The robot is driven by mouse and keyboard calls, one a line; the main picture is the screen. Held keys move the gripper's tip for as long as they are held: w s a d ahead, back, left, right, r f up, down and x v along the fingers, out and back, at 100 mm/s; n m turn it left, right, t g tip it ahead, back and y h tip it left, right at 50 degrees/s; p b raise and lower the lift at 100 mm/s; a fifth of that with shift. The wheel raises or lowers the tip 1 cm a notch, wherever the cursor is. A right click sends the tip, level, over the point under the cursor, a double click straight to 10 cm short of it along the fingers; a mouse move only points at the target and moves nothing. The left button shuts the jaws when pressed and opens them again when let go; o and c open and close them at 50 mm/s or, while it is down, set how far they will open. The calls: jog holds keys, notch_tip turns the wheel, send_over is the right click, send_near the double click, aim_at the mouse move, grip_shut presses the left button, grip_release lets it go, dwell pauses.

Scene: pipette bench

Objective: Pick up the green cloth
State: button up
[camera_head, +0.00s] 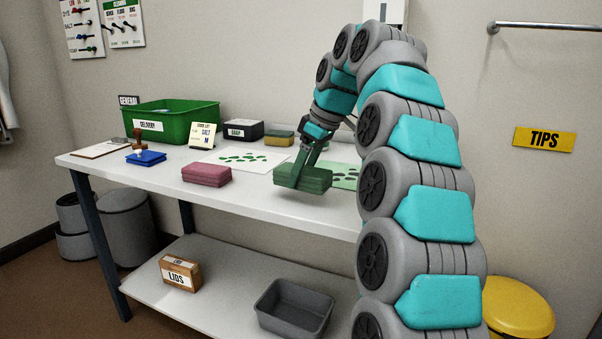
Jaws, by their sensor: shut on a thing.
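The green cloth (312,179) is a folded dark green stack at the right part of the white bench, near its front edge. My gripper (298,179) reaches down onto the cloth from above and is shut on it. The cloth looks slightly raised above the bench top, with a shadow below it, but the exact gap is hard to tell. My arm hides the bench behind and to the right of it.
A pink folded cloth (206,175) lies to the left on the bench (120,165). Behind are a green delivery bin (190,128), a small card (203,136), a black box (243,130) and a yellow item (279,138). A leaf-patterned sheet (245,158) lies between. A blue pad (146,158) is further left.

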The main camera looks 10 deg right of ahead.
jog(key=s+d+r+b, duration=0.1)
jog(key=s+d+b, duration=0.1)
jog(key=s, duration=1.2)
jog(key=shift+s+d+r, duration=0.15)
jog(key=shift+s+r, duration=0.05)
jog(key=shift+s, duration=0.15)
jog(key=o, duration=0.8)
jog(key=c, duration=0.8)
